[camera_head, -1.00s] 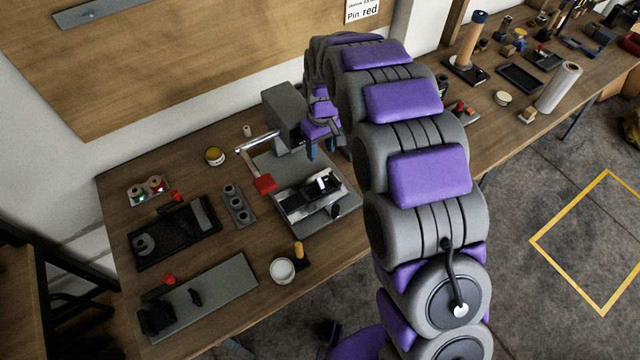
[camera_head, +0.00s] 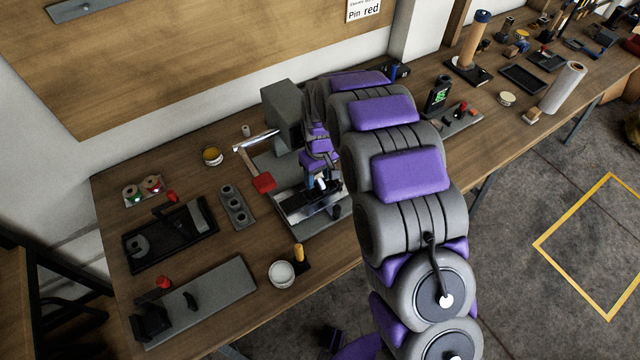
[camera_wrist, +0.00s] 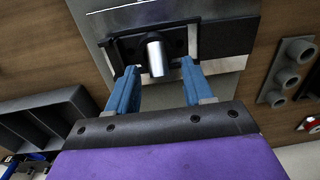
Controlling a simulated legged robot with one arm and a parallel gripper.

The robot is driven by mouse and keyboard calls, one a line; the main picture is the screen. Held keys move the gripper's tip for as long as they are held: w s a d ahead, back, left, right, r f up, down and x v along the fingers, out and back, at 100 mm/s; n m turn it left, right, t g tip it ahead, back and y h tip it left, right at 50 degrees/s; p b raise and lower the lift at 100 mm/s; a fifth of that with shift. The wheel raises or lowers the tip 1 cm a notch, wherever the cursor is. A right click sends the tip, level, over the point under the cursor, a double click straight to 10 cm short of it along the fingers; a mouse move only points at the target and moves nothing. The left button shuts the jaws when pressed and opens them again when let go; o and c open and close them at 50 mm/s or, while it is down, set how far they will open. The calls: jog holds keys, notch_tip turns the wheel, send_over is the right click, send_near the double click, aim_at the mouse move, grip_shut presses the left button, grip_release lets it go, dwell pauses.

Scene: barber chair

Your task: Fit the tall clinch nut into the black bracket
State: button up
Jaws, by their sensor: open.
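A silver cylinder, which looks like the tall clinch nut (camera_wrist: 157,58), stands in the middle of a dark bracket (camera_wrist: 122,47) in the wrist view. Its end near the bracket is dark, and I cannot tell how it is seated. My gripper (camera_wrist: 158,68) is open, its two blue fingers apart on either side of the cylinder's near end, with no clear contact. In the head view my gripper (camera_head: 318,182) is low over the press bed, and the bright nut (camera_head: 321,185) shows beside the fingers. The bracket is mostly hidden there.
The grey press (camera_head: 285,108) with its red-ended lever (camera_head: 264,182) stands close to my arm. The front bench edge is near.

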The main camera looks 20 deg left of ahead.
grip_shut()
dwell(0.4)
dwell(0.9)
